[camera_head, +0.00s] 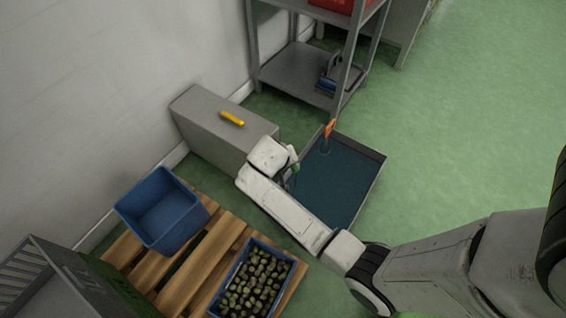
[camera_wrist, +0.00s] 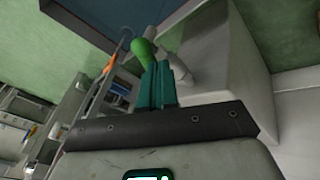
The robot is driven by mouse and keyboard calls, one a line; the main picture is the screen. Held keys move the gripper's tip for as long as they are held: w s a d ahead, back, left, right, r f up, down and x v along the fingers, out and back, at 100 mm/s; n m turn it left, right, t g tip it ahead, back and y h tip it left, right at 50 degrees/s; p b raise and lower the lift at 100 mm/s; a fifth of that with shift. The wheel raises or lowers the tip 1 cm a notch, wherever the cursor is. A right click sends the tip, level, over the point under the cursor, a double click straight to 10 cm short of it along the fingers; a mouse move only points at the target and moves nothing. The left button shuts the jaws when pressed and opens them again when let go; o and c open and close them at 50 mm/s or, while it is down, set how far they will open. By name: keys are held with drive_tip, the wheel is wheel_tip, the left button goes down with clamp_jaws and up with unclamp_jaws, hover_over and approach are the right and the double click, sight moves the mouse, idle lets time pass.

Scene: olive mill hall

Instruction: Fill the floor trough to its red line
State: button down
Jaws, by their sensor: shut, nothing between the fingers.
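The floor trough (camera_head: 362,146) is a shallow grey tray holding dark blue water; the water also shows at the top of the wrist view (camera_wrist: 115,14).
A grey box (camera_head: 205,130) with a yellow bar (camera_head: 232,118) on top stands by the wall. A metal shelf (camera_head: 295,75) is behind the trough. A pallet (camera_head: 200,262) bears a blue crate (camera_head: 145,203) and a crate of olives (camera_head: 224,283). Green floor is free at right.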

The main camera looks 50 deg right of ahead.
drive_tip(key=shift+s+r+p, duration=0.1)
drive_tip(key=shift+p, duration=0.2)
drive_tip(key=shift+s+d+n+p, duration=0.15)
drive_tip(key=shift+n+p, duration=0.25)
drive_tip(key=shift+s+d+n+t+p, duration=0.2)
drive_tip(key=shift+n+t+p, duration=0.1)
drive_tip(key=shift+t+p, duration=0.15)
drive_tip(key=n+p, duration=0.1)
drive_tip(key=s+d+n+p, duration=0.1)
drive_tip(key=p, duration=0.1)
drive_tip(key=shift+d+r+t+y+p, duration=0.15)
drive_tip(key=shift+d+t+y+p, duration=0.1)
drive_tip(key=shift+t+y+p, duration=0.1)
drive_tip(key=shift+s+d+f+n+p, duration=0.15)
drive_tip(key=shift+s+d+p, duration=0.1)
drive_tip(key=shift+d+p, duration=0.2)
drive_tip(key=shift+s+d+f+n+p, duration=0.2)
drive_tip(key=shift+d+p, duration=0.15)
drive_tip(key=shift+d, duration=0.15)
drive_tip(key=shift+s, duration=0.1)
